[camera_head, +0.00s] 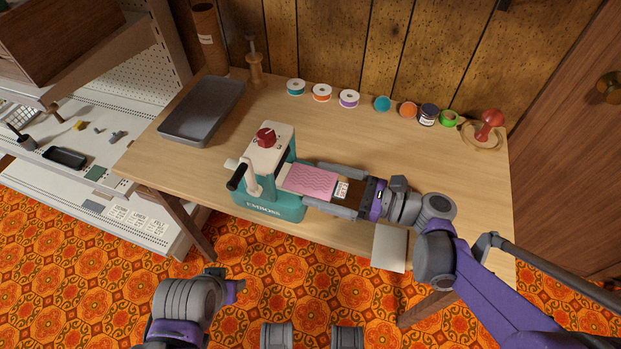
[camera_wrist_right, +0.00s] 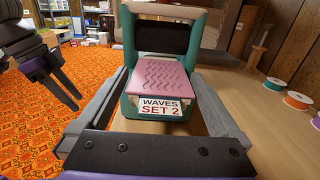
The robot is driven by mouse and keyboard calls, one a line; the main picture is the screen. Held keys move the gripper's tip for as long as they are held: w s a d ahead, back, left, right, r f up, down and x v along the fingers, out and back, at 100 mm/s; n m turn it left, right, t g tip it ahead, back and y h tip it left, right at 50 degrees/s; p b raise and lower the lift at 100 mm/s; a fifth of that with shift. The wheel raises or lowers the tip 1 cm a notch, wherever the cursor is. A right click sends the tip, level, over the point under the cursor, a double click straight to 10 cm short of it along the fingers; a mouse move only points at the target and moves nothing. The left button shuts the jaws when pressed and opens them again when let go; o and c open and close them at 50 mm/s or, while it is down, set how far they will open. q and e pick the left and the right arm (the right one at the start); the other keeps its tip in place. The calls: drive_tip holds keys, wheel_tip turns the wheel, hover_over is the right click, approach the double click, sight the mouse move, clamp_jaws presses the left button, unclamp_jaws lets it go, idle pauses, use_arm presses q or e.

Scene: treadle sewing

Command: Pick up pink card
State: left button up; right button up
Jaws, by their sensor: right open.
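The pink card (camera_head: 312,180) has a wavy raised pattern and sticks out of the teal and cream embossing machine (camera_head: 275,204). In the right wrist view the pink card (camera_wrist_right: 165,75) lies flat, its far end inside the machine's frame (camera_wrist_right: 130,50). A white label (camera_wrist_right: 162,107) reading "WAVES SET 2" shows at its near end. My right gripper (camera_head: 322,187) is open, with one finger along each side of the card and a gap on both sides. My left gripper (camera_head: 236,287) hangs in front of the table, away from the card; its jaw gap is unclear.
The machine's crank handle (camera_head: 238,177) and red knob (camera_head: 266,136) are on its left and top. A grey tray (camera_head: 170,137) lies at the back left. A grey plate (camera_head: 389,248) lies at the front edge.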

sight(311, 181)
drive_tip(key=shift+x, duration=1.15)
drive_tip(key=c, duration=1.2)
drive_tip(key=shift+o, duration=0.2)
drive_tip(key=shift+r, duration=0.1)
